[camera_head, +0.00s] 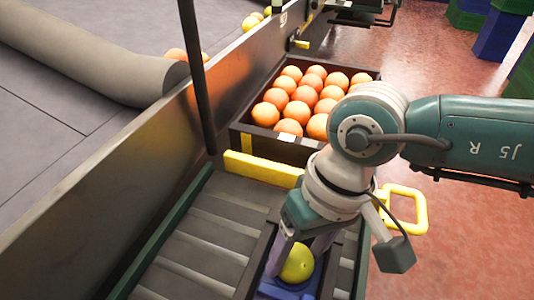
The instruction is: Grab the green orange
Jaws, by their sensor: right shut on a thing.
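The green orange (298,264), yellow-green in colour, is low in the picture, inside a dark-walled box (254,262) on the roller conveyor. My right gripper (299,254) reaches down into this box from above, with one grey finger on each side of the fruit. It is shut on the green orange. A blue surface (285,290) shows just below the fruit. The lower ends of the fingers and the contact are partly hidden. My left gripper is not in view.
A dark crate full of oranges (302,100) stands behind, past a yellow bar (262,169). A yellow handle (408,209) is right of my wrist. A metal side wall (150,165) and black post (197,75) border the left. Green and blue crates (497,36) stand far right.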

